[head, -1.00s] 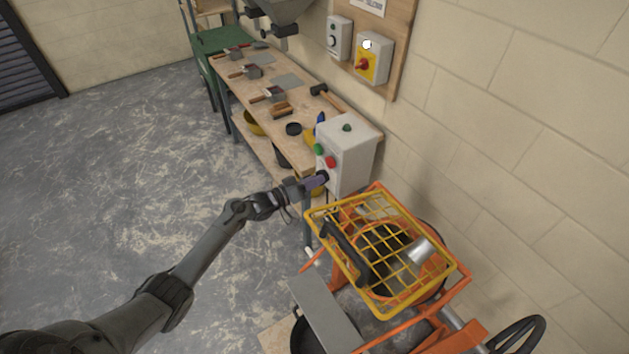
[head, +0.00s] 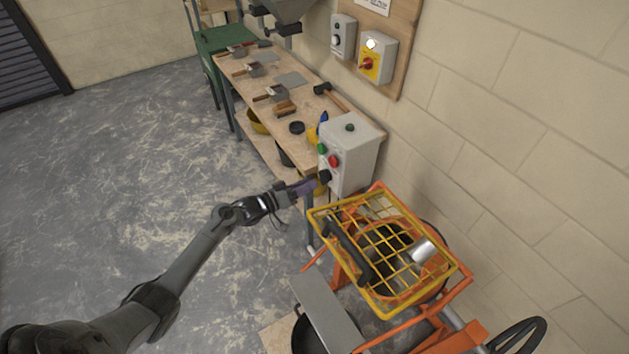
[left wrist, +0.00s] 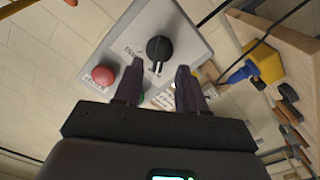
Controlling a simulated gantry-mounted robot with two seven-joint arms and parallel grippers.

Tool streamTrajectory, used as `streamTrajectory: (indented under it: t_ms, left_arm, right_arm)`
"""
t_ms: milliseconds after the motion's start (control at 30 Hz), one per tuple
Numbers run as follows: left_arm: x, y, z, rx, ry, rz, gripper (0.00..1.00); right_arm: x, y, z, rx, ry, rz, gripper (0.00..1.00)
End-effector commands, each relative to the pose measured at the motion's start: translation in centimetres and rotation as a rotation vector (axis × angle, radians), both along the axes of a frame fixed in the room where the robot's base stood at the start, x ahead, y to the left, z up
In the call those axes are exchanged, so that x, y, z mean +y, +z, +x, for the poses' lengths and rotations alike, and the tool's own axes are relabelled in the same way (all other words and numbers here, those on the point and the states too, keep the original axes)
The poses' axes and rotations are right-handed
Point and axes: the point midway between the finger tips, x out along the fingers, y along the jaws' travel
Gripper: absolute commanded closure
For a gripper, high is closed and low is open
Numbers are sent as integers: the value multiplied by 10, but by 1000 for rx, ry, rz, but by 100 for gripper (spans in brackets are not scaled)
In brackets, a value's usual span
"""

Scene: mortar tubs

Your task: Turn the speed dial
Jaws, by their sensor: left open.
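The speed dial is a black knob (left wrist: 159,48) with a pale pointer line on the front of a grey control box (head: 350,150). In the head view the dial (head: 325,176) sits low on the box front, below a red button (head: 334,161) and a green button (head: 322,149). My left gripper (head: 314,184) is in front of the dial, its jaws apart and empty. In the left wrist view its two fingers (left wrist: 158,84) point toward the dial, which lies just beyond the tips and is not between them. The red button (left wrist: 103,75) shows left of the dial. My right gripper is not in view.
An orange mixer with a yellow grid guard (head: 395,287) stands right of my left arm, close to the box. A wooden bench (head: 309,93) with trowels and tools runs behind. Wall switches (head: 376,55) hang above. Open floor lies left.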

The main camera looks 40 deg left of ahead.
Motion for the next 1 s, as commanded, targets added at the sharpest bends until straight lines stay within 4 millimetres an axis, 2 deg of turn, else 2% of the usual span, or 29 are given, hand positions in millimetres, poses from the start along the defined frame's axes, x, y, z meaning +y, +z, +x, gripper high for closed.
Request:
streamTrajectory:
  t_ms: [200,400,1000]
  left_arm:
    - [12,0,-36,0,-1,1,60]
    - [18,0,-55,1,-1,-1,60]
    - [20,0,-61,2,0,2,60]
  right_arm:
    - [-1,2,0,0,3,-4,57]
    - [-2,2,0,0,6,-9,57]
    - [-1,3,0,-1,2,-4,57]
